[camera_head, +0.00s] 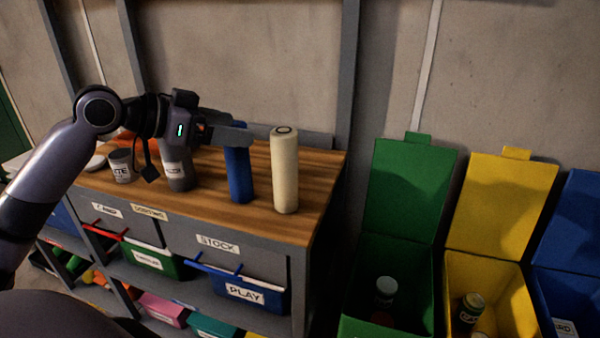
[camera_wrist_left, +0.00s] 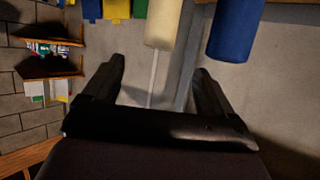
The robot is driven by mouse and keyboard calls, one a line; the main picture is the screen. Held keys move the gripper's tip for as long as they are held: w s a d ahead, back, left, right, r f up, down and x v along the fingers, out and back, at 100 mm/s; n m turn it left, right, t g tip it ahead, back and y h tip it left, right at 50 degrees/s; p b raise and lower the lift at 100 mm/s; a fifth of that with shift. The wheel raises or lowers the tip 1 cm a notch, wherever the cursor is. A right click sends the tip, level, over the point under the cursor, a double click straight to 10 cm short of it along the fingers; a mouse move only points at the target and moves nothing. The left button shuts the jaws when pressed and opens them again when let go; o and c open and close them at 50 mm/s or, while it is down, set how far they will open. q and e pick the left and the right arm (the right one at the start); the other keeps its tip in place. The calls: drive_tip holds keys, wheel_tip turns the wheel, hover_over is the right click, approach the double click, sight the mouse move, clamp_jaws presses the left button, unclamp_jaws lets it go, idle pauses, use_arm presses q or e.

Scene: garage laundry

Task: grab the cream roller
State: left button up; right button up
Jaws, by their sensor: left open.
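The cream roller (camera_head: 285,172) stands upright near the right end of the wooden bench top (camera_head: 315,185). A blue roller (camera_head: 239,176) stands upright just left of it. My left gripper (camera_head: 248,134) reaches in from the left at the height of the rollers' upper parts, with its fingers pointing right. In the left wrist view the gripper (camera_wrist_left: 158,85) is open with nothing between its fingers. There the cream roller (camera_wrist_left: 164,22) shows beyond the fingertips, roughly in line with the gap, and the blue roller (camera_wrist_left: 233,28) is to its right. My right gripper is not in view.
Open green (camera_head: 412,185), yellow (camera_head: 497,200) and blue bins stand to the right. A grey post and wall are behind the bench.

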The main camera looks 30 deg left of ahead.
sight(276, 132)
use_arm(q)
drive_tip(key=p+x, duration=0.1)
drive_tip(key=x, duration=0.4)
drive_tip(key=shift+r+p, duration=0.15)
drive_tip(key=shift+p, duration=0.15)
drive_tip(key=shift+x, duration=1)
drive_tip(key=p+x, duration=0.1)
drive_tip(key=x, duration=0.2)
drive_tip(key=shift+w+d+p, duration=0.3)
drive_tip(key=shift+w+p, duration=0.05)
drive_tip(key=shift+p, duration=0.05)
drive_tip(key=shift+w+d+f, duration=0.25)
drive_tip(key=shift+w+f, duration=0.1)
drive_tip(key=shift+w, duration=0.15)
drive_tip(key=c, duration=1.4)
drive_tip(key=shift+r, duration=0.1)
